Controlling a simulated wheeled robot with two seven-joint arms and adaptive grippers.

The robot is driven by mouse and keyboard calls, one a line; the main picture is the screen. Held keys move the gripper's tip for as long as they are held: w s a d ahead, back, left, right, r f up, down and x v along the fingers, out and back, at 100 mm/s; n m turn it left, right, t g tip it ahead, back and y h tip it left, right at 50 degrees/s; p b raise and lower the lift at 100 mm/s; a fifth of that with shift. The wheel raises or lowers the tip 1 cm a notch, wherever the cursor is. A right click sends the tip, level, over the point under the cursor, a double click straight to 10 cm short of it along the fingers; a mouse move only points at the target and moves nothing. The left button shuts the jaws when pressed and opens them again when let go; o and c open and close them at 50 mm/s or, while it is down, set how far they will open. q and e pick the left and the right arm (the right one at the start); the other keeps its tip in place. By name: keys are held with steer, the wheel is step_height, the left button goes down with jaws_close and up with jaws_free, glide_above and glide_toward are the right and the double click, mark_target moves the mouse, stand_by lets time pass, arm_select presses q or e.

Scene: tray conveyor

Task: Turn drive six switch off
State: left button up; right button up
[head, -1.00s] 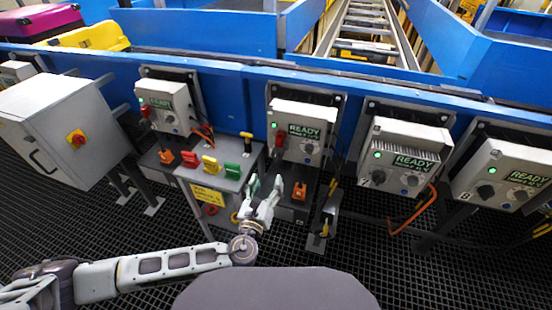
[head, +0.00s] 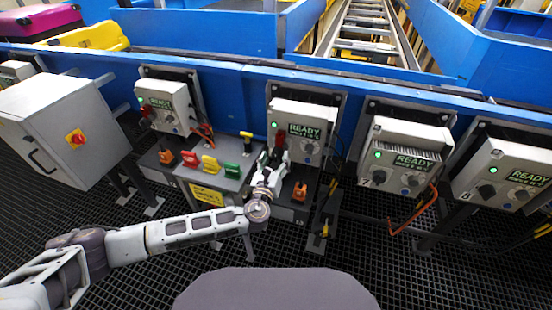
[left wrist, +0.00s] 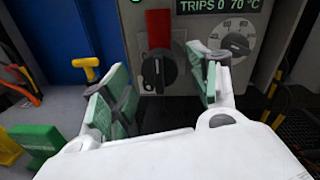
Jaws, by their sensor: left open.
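The drive box (head: 312,115) just left of the one marked 7 shows a green light and a READY display; its own number is not readable. Its switch has an upright red part (left wrist: 158,32) above a round black knob (left wrist: 156,72); in the head view the red switch (head: 279,140) is partly covered by my gripper. My left gripper (head: 273,160) is open in front of this switch. In the left wrist view its green-padded fingers (left wrist: 166,82) stand apart on either side of the knob, with nothing held between them.
A grey dial (left wrist: 236,42) sits right of the switch. A stand left of my gripper carries red (head: 189,160), yellow (head: 209,164) and green (head: 232,170) pieces. An orange piece (head: 299,191) is below the box. Drive boxes 7 (head: 405,145) and 8 (head: 500,175) are to the right.

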arm_select(q)
steer(key=shift+w+d, duration=0.15)
steer(key=shift+w, duration=0.5)
steer(key=shift+c, duration=0.4)
steer(key=c, duration=0.9)
